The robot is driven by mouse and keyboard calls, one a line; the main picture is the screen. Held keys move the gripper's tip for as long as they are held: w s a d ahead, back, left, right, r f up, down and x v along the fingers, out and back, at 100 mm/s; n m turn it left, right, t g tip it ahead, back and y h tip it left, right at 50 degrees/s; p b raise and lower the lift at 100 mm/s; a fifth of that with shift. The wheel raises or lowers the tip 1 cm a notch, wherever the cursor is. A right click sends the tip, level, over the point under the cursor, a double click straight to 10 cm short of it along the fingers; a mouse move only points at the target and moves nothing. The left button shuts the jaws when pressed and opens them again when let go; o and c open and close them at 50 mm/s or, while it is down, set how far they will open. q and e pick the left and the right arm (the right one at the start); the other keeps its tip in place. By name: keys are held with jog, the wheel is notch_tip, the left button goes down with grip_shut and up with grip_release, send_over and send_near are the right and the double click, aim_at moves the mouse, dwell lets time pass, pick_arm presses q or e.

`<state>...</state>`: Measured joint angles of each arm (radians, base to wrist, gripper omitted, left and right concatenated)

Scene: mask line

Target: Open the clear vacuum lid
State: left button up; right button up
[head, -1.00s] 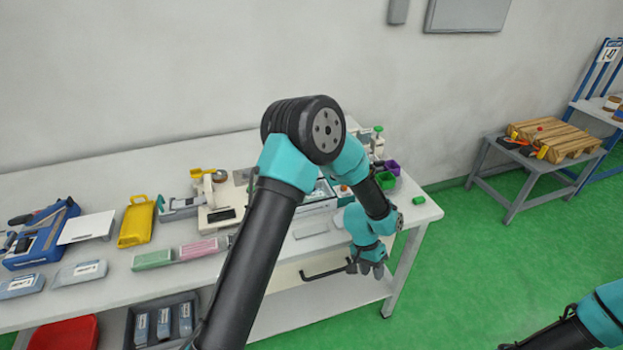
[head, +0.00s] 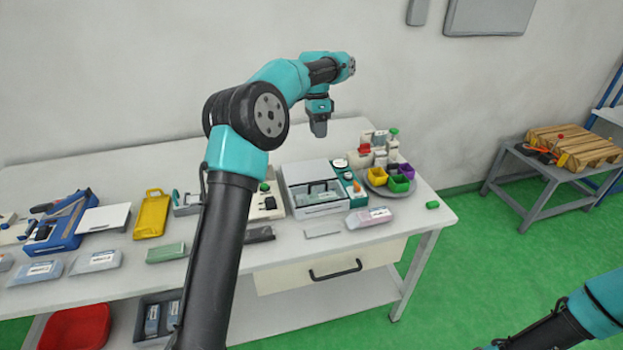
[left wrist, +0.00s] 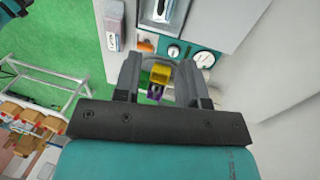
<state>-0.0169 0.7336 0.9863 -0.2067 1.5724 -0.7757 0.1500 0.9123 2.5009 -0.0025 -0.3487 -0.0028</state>
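The vacuum machine (head: 315,200) stands on the bench, a pale box with a teal gauge panel (head: 352,188) on its right. Its top looks pale grey; whether this is the clear lid, and whether it is raised, I cannot tell. In the left wrist view the gauge panel (left wrist: 189,54) lies just beyond the fingers, with part of the machine's window (left wrist: 163,12) at the top edge. My left gripper (head: 319,132) points down above and behind the machine, touching nothing visible. Its fingers (left wrist: 163,62) are apart with nothing between them.
A round tray (head: 377,187) with yellow, green and purple cups stands right of the machine. A pale pink packet (head: 368,217) and a flat grey plate (head: 322,231) lie in front. A small green block (head: 432,205) lies near the bench's right end.

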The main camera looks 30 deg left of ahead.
pick_arm(q)
jog(key=shift+s+a+r, duration=0.1)
jog(key=shift+a+r, duration=0.2)
jog(key=shift+a, duration=0.05)
send_over(318, 188)
jog(key=s, duration=0.1)
jog(key=f, duration=1.7)
jog(key=shift+s+d, duration=0.2)
jog(key=shift+d, duration=0.2)
grip_shut()
